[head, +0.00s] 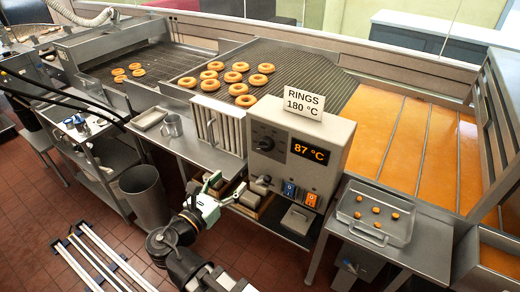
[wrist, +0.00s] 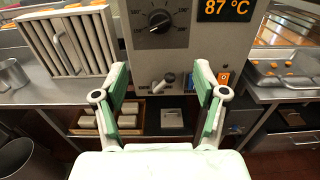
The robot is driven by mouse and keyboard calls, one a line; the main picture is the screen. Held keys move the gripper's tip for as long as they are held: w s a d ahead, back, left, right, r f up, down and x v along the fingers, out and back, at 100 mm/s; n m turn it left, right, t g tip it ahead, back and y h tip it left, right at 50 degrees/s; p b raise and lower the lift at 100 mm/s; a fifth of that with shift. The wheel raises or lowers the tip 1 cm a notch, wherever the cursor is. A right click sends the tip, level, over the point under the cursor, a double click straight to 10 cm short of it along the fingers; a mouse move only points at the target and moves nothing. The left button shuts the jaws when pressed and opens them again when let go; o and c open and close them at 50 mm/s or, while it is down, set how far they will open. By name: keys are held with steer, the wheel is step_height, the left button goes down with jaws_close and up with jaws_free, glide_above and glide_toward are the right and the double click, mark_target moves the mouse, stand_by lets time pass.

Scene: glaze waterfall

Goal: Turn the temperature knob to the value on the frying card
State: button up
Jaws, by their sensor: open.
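The black temperature knob (head: 264,143) is on the left of the grey control box's front; it also shows near the top of the wrist view (wrist: 159,22), with a numbered dial around it. Its exact setting is too small to read surely. The frying card (head: 303,102) stands on top of the box and reads "RINGS 180 °C". The display (head: 308,150) right of the knob reads 87 °C. My gripper (wrist: 161,74) is open and empty, its green-padded fingers spread below the knob and apart from it. In the head view my gripper (head: 226,184) is low at the box's left.
Below the knob a small metal lever (wrist: 163,83) sticks out, near a blue switch (head: 289,190) and an orange switch (head: 311,200). A slatted metal rack (wrist: 66,42) stands left of the box.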

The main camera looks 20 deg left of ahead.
mark_target(262, 149)
steer(key=p+x, duration=0.5)
steer(key=x, duration=1.1)
steer(key=shift+w, duration=0.35)
steer(key=shift+c, duration=0.3)
steer(key=c, duration=1.1)
